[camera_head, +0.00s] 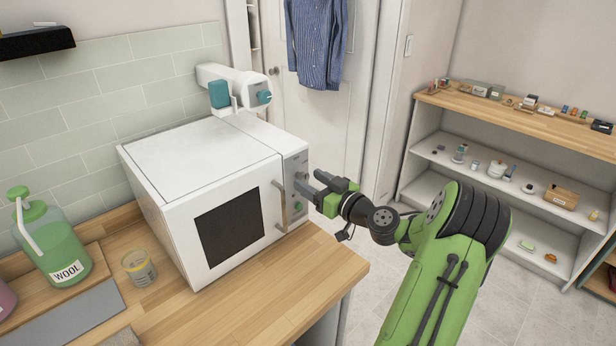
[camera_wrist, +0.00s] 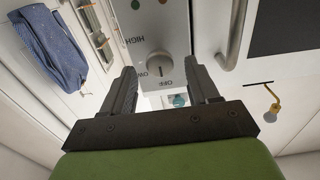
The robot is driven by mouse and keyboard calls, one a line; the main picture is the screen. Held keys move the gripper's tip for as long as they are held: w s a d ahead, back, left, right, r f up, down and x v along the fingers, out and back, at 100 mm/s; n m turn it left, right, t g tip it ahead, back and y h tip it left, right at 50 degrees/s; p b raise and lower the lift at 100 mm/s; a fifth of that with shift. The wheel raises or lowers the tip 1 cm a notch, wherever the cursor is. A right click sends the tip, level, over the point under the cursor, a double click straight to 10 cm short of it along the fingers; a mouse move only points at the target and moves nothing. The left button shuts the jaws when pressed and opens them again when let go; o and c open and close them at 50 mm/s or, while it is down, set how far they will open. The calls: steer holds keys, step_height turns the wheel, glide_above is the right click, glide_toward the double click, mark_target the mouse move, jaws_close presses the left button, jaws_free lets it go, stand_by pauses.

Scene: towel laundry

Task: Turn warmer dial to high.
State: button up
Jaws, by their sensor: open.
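The warmer (camera_head: 215,185) is a white box with a dark window and a bar handle on the wooden counter. Its control panel faces my gripper (camera_head: 312,189). In the wrist view the grey dial (camera_wrist: 160,66) sits on the panel, with OFF, LOW and HIGH printed around it upside down. A line crosses the dial face; I cannot tell for sure which label it points to. My gripper (camera_wrist: 163,80) is open there, its two dark fingers apart on either side of the dial. I cannot tell whether they touch it. In the head view the fingers partly cover the panel.
The door handle (camera_head: 281,205) stands out beside the panel. A white device with teal parts (camera_head: 235,88) is behind the warmer. A green WOOL bottle (camera_head: 58,245) and a small cup (camera_head: 138,268) stand left on the counter. Shelves (camera_head: 510,150) are at the right; floor lies between.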

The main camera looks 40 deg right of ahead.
steer(key=shift+w, duration=0.95)
steer(key=c, duration=1)
